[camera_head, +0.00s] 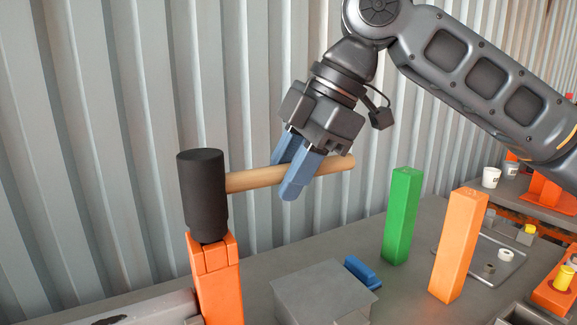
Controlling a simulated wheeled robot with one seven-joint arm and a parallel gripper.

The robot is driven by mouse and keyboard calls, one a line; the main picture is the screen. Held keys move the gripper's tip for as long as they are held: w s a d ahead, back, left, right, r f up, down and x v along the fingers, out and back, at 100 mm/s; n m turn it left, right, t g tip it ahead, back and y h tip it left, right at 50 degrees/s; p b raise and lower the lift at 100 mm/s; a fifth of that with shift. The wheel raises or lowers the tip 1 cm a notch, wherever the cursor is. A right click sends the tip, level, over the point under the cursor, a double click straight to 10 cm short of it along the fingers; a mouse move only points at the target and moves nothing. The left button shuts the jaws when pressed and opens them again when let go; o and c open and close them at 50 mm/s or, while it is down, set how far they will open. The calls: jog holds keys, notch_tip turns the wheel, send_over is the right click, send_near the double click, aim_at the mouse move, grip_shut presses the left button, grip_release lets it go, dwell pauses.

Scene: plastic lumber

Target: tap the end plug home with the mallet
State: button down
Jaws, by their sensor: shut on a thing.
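The mallet has a black cylindrical head (201,195) and a pale wooden handle (255,179). My gripper (290,182) is shut on the handle with its blue fingers, well to the right of the head. The handle lies roughly level and the head stands upright at its left end. The lower face of the head is at the top of an orange upright post (217,285); it looks in contact. A separate orange piece, likely the end plug (213,254), shows at the post's top, directly under the head. How deep it sits is hard to tell.
A green post (401,215) and another orange post (459,245) stand to the right. A grey block (325,292) is in front, with a blue piece (362,272) behind it. A tray (500,262) with small parts lies at right. Corrugated wall behind.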

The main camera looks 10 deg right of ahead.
notch_tip(320, 180, up, 4)
jog(key=p, duration=0.4)
dwell(0.3)
jog(key=shift+f, duration=0.2)
dwell(0.9)
notch_tip(320, 180, down, 4)
jog(key=shift+r+b, duration=0.15)
jog(key=shift+b, duration=0.7)
notch_tip(320, 180, up, 4)
jog(key=p, duration=0.4)
jog(key=shift+r, duration=0.25)
jog(key=shift+f, duration=0.15)
jog(key=shift+f, duration=0.4)
